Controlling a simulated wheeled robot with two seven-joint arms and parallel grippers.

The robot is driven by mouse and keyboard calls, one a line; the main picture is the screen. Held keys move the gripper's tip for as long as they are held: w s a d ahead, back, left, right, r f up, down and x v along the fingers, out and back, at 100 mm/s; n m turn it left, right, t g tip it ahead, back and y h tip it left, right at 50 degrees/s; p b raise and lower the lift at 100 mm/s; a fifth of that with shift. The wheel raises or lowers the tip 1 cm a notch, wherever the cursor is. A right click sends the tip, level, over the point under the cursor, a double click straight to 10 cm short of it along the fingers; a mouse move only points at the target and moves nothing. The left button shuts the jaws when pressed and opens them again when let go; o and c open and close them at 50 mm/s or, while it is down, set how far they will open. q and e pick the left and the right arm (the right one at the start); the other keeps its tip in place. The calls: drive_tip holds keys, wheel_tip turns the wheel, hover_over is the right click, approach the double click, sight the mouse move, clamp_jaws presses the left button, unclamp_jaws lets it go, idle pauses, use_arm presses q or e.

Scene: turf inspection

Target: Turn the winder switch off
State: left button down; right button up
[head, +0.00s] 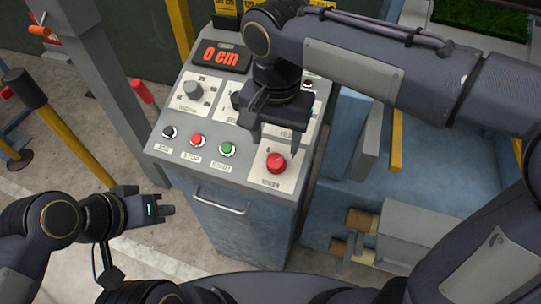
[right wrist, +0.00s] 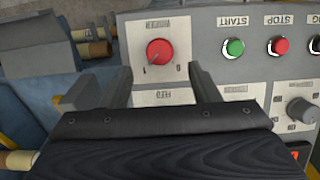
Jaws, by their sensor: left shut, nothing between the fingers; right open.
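The winder switch is a round red knob on a white plate at the lower right of the grey console, in the head view (head: 276,162). It shows upside down in the right wrist view (right wrist: 160,52), with a pale pointer mark that seems to slant toward the "1" label. My right gripper (head: 277,132) is open above the console. In the right wrist view its fingers (right wrist: 148,85) stand apart on either side below the knob, apparently not touching it. My left gripper (head: 169,210) is shut and empty, left of the console front.
The console (head: 178,150) also carries a red stop button (head: 197,140), a green start button (head: 227,149), a black jog button (head: 169,132), a grey dial (head: 194,90) and a "0 cm" display (head: 222,56). A handle (head: 219,201) sticks out in front. Blue machinery stands right.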

sight(276, 159)
wheel_tip(276, 159, down, 6)
drive_tip(key=shift+f, duration=0.1)
drive_tip(key=shift+c, duration=0.3)
drive_tip(key=c, duration=0.9)
